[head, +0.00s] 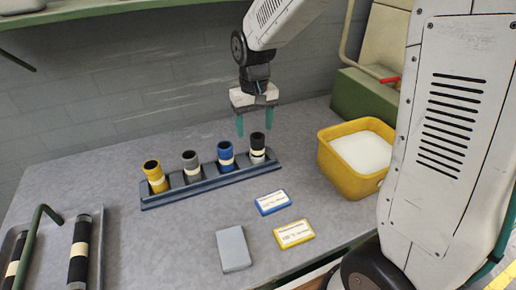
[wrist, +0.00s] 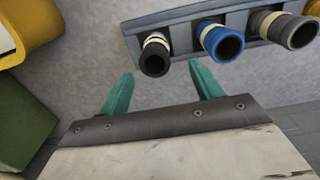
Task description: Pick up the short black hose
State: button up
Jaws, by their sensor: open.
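The short black hose (head: 257,143), with a cream band, stands upright at the right end of the dark blue-grey rack (head: 216,184). It also shows in the wrist view (wrist: 154,58), lined up between my finger tips and beyond them. My gripper (head: 254,122) is open and empty, pointing down with its green fingers above and slightly behind that hose. In the wrist view the gripper (wrist: 160,70) has a clear gap between its fingers, and no contact with the hose is visible.
The rack also holds a blue hose (head: 225,154), a grey hose (head: 191,163) and a yellow hose (head: 154,174). A yellow bin (head: 335,172) stands to the right. Labelled boxes (head: 272,203) lie in front. Longer black hoses (head: 79,250) lie in a tray at left.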

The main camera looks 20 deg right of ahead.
aim_at(257, 146)
jog(key=f, duration=0.7)
jog(key=shift+s+d+f, duration=0.2)
jog(key=shift+d+f, duration=0.15)
jog(key=c, duration=1.2)
jog(key=shift+r, duration=0.15)
